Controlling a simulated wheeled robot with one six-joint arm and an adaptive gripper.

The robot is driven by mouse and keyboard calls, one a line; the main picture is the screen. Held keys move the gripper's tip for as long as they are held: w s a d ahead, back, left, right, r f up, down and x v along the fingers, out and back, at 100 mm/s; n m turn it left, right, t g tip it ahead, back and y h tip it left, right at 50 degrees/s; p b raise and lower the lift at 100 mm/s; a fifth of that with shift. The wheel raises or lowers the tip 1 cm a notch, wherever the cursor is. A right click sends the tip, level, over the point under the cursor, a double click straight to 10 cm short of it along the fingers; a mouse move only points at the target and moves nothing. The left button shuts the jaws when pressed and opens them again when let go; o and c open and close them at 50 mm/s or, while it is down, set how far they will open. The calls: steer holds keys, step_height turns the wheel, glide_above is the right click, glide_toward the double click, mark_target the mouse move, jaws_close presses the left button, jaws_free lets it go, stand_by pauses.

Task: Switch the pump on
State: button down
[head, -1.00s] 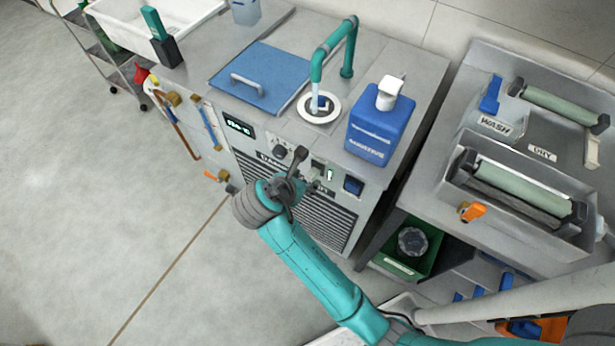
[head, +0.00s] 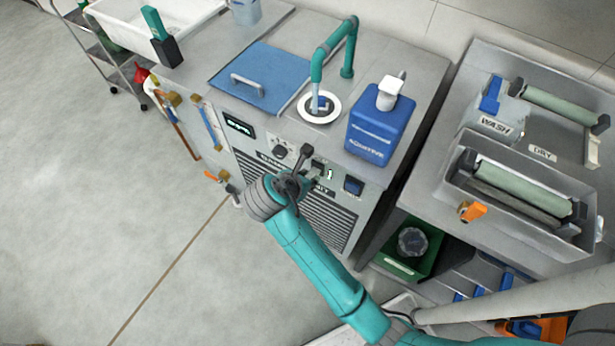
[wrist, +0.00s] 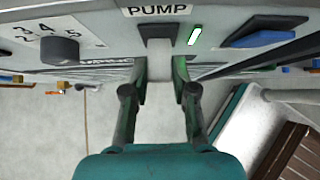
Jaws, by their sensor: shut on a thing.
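The pump switch (wrist: 159,32) is a grey lever under the PUMP label (wrist: 157,10) on the front panel of the grey bath unit. My gripper (wrist: 160,72) has a finger on each side of the switch's pale lower part and is shut on it. A narrow green light (wrist: 195,36) glows just right of the switch. In the head view my gripper (head: 310,183) is at the panel, and my arm and fingers partly hide the switch. I cannot tell the switch's exact position.
A dial (wrist: 60,50) is left of the switch and a blue rocker (wrist: 262,38) is right of it. A blue bottle (head: 379,135), a teal spout (head: 318,62) and a blue lid (head: 262,75) are on top. The floor at left is clear.

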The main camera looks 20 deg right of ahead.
steer(key=shift+w+d+r+g+y, duration=0.15)
steer(key=shift+r+g+y, duration=0.15)
steer(key=shift+g+y, duration=0.25)
steer(key=c, duration=0.9)
jaws_free()
steer(key=shift+v, duration=3.75)
